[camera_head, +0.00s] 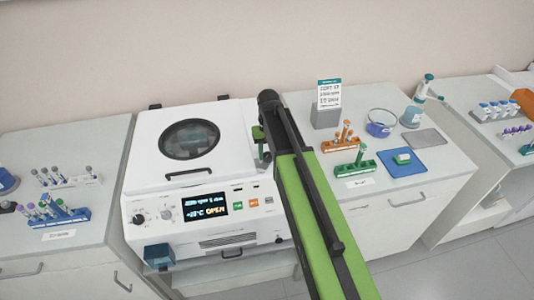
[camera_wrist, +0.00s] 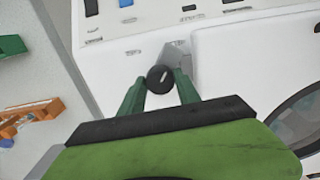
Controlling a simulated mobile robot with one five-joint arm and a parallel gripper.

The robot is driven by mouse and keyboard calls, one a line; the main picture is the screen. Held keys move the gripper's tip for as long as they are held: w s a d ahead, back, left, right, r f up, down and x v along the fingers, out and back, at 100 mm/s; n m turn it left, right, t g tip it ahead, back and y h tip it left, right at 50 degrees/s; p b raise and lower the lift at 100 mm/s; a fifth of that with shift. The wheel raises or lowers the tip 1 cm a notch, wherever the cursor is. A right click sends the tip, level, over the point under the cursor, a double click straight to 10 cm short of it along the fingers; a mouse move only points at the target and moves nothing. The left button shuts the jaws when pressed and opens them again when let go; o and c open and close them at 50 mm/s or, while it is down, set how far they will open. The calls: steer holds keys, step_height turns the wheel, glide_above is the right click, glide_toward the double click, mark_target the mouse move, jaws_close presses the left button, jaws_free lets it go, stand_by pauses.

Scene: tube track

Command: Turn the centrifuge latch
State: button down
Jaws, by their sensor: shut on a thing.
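The white centrifuge (camera_head: 165,165) stands left of my arm, its lid with a round dark window lying flat on top. Its front display (camera_head: 207,208) shows the word OPEN. In the wrist view the latch is a round black knob (camera_wrist: 158,79) with a slanted white mark, beside a grey bracket (camera_wrist: 177,54) on the white body. My gripper (camera_wrist: 160,84) has its green fingers shut on this knob, one on each side. In the head view my gripper (camera_head: 259,134) is at the centrifuge's right edge, and the knob cannot be made out there.
Right of my arm a bench holds an orange tube rack (camera_head: 341,144), a green rack (camera_head: 355,168), a blue mat (camera_head: 402,168), a glass bowl (camera_head: 380,123) and a bottle (camera_head: 412,116). Left of the centrifuge stands a bench with a blue rack (camera_head: 68,220). Open floor shows front right.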

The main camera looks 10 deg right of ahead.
mark_target(268, 155)
steer(key=n, duration=0.3)
steer(key=shift+n, duration=2.1)
steer(key=c, duration=0.9)
jaws_free()
steer(key=shift+o, duration=0.2)
steer(key=shift+r, duration=0.1)
step_height(268, 155, up, 17)
steer(key=p, duration=1.7)
